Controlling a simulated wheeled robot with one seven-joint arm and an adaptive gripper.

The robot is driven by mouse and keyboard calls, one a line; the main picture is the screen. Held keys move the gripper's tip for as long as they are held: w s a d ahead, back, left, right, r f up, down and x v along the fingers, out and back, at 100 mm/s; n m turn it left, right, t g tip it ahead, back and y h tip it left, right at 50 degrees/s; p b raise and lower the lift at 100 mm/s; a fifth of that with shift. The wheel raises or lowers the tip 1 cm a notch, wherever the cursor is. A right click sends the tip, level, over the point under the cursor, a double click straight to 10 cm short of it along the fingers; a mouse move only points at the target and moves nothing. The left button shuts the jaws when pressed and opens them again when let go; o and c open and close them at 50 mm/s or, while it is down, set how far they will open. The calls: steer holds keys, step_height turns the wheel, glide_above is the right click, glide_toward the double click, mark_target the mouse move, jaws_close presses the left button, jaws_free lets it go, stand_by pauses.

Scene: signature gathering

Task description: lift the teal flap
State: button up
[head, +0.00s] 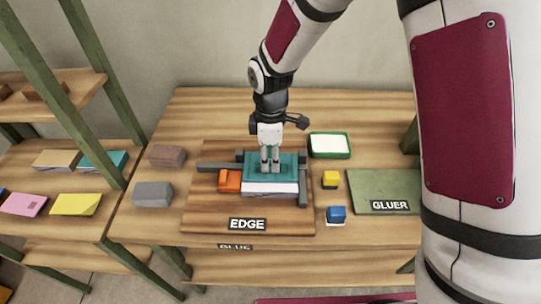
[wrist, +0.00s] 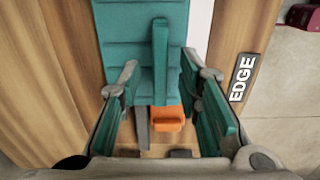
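The teal flap (head: 290,160) lies flat on top of a white stack (head: 270,188) on the wooden board marked EDGE. In the wrist view the teal flap (wrist: 125,55) has a narrow raised teal strip (wrist: 160,60) standing along it. My gripper (head: 270,172) points down just over the flap. In the wrist view my gripper (wrist: 160,82) is open, its fingers wide apart on either side of the strip's line, with nothing visibly gripped. Whether the fingertips touch the flap cannot be told.
An orange block (head: 230,181) sits left of the stack, near dark grey bars (head: 303,187). Right are yellow (head: 330,179) and blue (head: 337,213) blocks, a green-rimmed white tray (head: 330,145) and the green GLUER mat (head: 372,185). Grey (head: 153,194) and brown (head: 167,156) blocks stand left.

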jaws_close()
